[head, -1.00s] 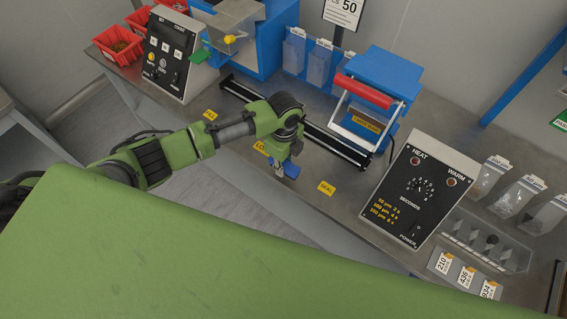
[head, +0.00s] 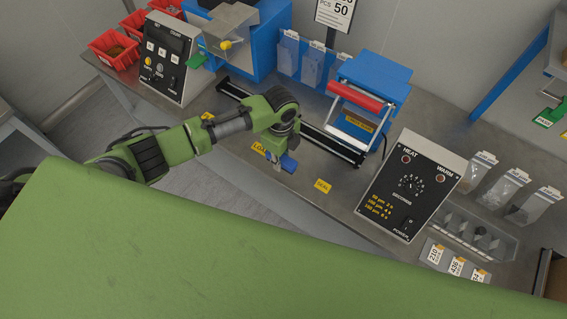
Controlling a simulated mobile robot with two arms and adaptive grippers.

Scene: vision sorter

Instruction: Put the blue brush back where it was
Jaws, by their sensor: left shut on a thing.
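The blue brush (head: 289,164) shows as a small blue block at the tip of my left gripper (head: 277,166). The gripper points down and is shut on the brush, over the near part of the steel bench (head: 301,201), between two yellow labels. I cannot tell whether the brush touches the bench. Its lower part is partly hidden by the gripper. My right gripper does not show.
A black rail (head: 318,138) runs behind the gripper. The blue sealer (head: 370,85) with a red bar stands behind it. The heat control box (head: 409,185) stands to the right. A counter box (head: 165,60) and red bins (head: 113,48) stand at the back left.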

